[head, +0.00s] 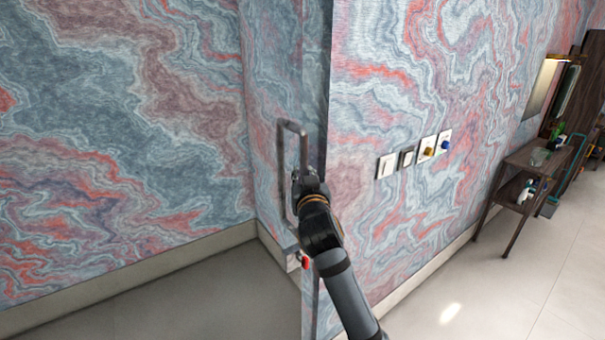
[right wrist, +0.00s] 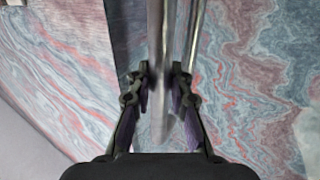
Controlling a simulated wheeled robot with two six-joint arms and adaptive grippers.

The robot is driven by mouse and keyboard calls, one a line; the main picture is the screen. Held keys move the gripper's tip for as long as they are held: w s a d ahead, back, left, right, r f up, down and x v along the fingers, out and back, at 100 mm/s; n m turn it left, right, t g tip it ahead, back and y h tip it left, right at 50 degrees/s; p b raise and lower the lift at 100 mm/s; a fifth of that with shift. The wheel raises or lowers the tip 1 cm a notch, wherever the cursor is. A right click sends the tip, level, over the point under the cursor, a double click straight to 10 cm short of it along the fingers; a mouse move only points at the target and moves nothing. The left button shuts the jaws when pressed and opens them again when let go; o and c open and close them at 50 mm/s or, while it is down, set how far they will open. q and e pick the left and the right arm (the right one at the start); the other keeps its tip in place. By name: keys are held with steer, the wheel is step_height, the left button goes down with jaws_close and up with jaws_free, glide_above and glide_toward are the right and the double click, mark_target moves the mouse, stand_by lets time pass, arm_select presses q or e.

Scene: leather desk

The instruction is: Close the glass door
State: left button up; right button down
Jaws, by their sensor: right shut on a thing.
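The glass door is hard to make out, because it is clear and seen nearly edge-on beside the wall corner. Its long metal bar handle (head: 281,165) stands upright in the head view. My right gripper (head: 300,185) is at the right bar of this handle, at its lower half. In the right wrist view, the fingers of my right gripper (right wrist: 160,80) are on both sides of the upright metal handle bar (right wrist: 156,40) and shut on it. A second thin bar stands just to the right there. My left gripper is not in view.
A small red and metal part (head: 304,262), perhaps a lock, sits below the handle. Several switches and knobs (head: 427,149) are on the patterned wall to the right. A dark wooden side table (head: 520,160) with small items stands farther right. The pale floor (head: 490,290) is clear.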

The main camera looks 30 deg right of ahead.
steer(key=c, duration=1.7)
jaws_free()
steer(key=shift+s+f, duration=0.15)
steer(key=shift+f, duration=0.05)
steer(key=o, duration=0.5)
steer(key=shift+s+r, duration=0.35)
steer(key=shift+s, duration=0.2)
steer(key=shift+s+d+r, duration=0.1)
steer(key=shift+s, duration=0.05)
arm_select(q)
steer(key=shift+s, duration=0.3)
arm_select(e)
steer(key=v, duration=0.7)
